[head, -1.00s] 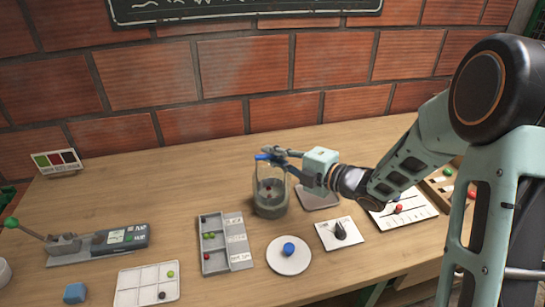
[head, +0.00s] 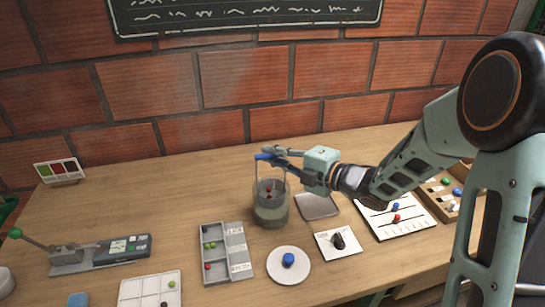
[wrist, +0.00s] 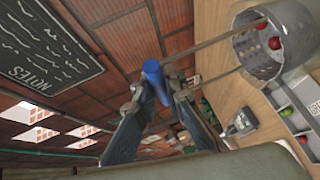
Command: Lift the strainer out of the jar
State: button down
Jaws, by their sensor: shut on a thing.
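The glass jar (head: 271,216) stands on the table in the head view, with greyish-green murky contents low down. The strainer's blue handle (head: 263,157) is above the jar; its thin rods run down into the jar's mouth. My gripper (head: 273,152) is shut on the blue handle, reaching in from the right. In the wrist view the blue handle (wrist: 155,80) lies between the fingers, and rods lead to the perforated strainer basket (wrist: 262,58), which holds red balls. The basket seems still within the jar's upper part; its exact depth is hard to tell.
A grey square tray (head: 318,206) lies right of the jar. A compartment tray with balls (head: 214,262), a white round plate with a blue knob (head: 289,275) and a dial card (head: 325,253) stand in front. The brick wall (head: 240,90) is behind.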

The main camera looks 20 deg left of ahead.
jog(key=shift+r+p, duration=1.8)
jog(key=shift+r, duration=2.15)
